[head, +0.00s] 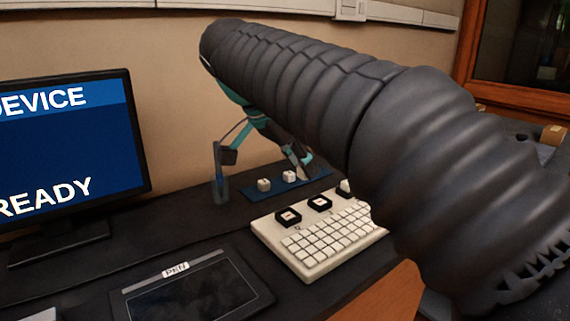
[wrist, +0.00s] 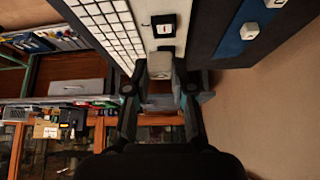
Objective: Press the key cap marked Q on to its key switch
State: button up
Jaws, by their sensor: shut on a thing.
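In the wrist view my gripper (wrist: 160,88) is shut on a pale key cap (wrist: 160,64), one finger on each side. The cap is at the keyboard's switch strip, in line with a black key switch (wrist: 163,25). I cannot read its letter or tell whether it touches a switch. In the head view a pale cap (head: 345,186), partly hidden by my arm, shows at the right of the strip on the cream keyboard (head: 262,226). Two black switches (head: 288,217) and (head: 320,204) stand left of it. My arm hides the fingertips there.
Two loose white caps (head: 264,185) and (head: 289,176) lie on a blue mat (head: 318,178) behind the keyboard. A dark holder (head: 221,175) stands left of it. A pen tablet (head: 258,283) lies at the front; a monitor (head: 60,150) reads "DEVICE READY". The wall is close behind.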

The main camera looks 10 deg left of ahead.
jog(key=s+a, duration=0.2)
jog(key=shift+s+a+f+n, duration=0.1)
jog(key=shift+s+a+n, duration=0.1)
jog(key=shift+a+n, duration=0.15)
jog(key=shift+d+f, duration=0.1)
jog(key=shift+f, duration=0.6)
jog(key=shift+f+b, duration=1.55)
jog(key=shift+f, duration=0.75)
jog(key=shift+f, duration=0.4)
jog(key=o, duration=1.3)
jog(key=shift+c, duration=0.2)
jog(key=shift+r+p, duration=1.6)
jog(key=shift+r, duration=1.95)
